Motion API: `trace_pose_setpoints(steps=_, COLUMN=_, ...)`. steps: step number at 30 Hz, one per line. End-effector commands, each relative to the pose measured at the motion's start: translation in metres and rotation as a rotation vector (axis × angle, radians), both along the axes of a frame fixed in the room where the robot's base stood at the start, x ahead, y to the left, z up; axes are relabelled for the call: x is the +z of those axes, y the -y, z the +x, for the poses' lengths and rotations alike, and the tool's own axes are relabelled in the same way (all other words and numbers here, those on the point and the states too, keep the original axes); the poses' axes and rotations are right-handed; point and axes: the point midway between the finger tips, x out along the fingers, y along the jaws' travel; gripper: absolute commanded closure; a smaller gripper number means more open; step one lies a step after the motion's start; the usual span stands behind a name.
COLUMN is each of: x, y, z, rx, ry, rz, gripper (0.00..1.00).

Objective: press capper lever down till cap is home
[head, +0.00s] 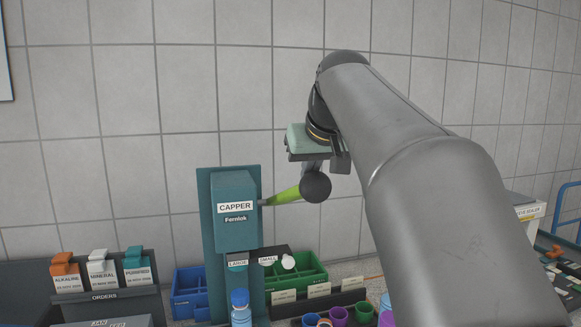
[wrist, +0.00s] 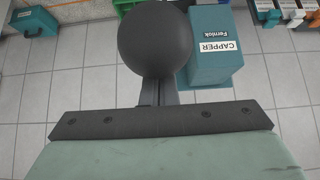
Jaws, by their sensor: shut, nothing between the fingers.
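The teal capper (head: 235,210) stands against the tiled wall. Its green lever (head: 284,195) sticks out to the right, slanting slightly upward, and ends in a dark ball knob (head: 316,187). My gripper (head: 313,170) is shut and empty, with its fingertips right at the top of the knob. I cannot tell whether they touch it. The wrist view shows the knob (wrist: 153,38) large, covering the fingertips, with the capper (wrist: 214,45) beside it. A bottle (head: 241,315) with a blue cap (head: 239,297) stands below the capper head. How far the cap is seated is unclear.
A black holder marked LARGE and SMALL (head: 258,258) sits low on the capper. Blue (head: 188,295) and green (head: 300,274) bins flank the column. Coloured cups (head: 338,314) stand at front right, and an ORDERS rack (head: 105,297) is at left.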

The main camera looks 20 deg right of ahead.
Motion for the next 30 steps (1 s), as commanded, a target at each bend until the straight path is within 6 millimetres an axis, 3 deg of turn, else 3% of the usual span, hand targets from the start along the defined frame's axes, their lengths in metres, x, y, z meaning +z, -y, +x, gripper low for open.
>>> trace_pose_setpoints(steps=6, x=-0.017, y=0.000, z=0.000, rx=0.000, ry=-0.001, rz=0.000, gripper=1.00)
trace_pose_setpoints(steps=11, x=-0.017, y=0.000, z=-0.001, rx=0.000, ry=-0.001, rz=0.000, gripper=1.00)
trace_pose_setpoints(steps=30, x=-0.091, y=-0.003, z=-0.020, rx=0.001, ry=-0.002, rz=0.000, gripper=1.00)
